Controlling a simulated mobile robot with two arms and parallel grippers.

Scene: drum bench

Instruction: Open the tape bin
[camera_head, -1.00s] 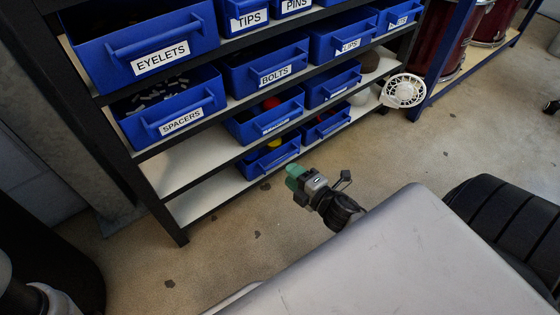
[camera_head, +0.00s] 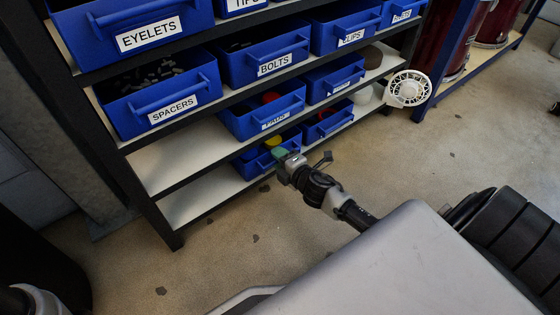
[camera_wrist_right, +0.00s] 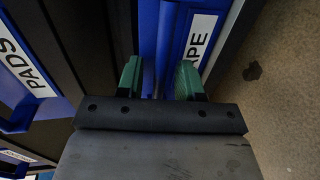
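The tape bin (camera_head: 256,166) is the blue bin on the bottom shelf at the left, with a yellow item in it. In the right wrist view its white label (camera_wrist_right: 197,42) shows the letters "APE". My right gripper (camera_head: 281,154) is at the front of this bin and hides part of it. In the wrist view its two green fingers (camera_wrist_right: 160,78) are apart, with the blue handle strip of the bin between their tips. I cannot tell whether they touch it. My left gripper is out of view.
A blue bin with red contents (camera_head: 328,122) stands to the right on the bottom shelf. Bins labelled SPACERS (camera_head: 160,100) and BOLTS (camera_head: 262,62) are above. A white fan-like disc (camera_head: 408,89) is at the shelf's right end.

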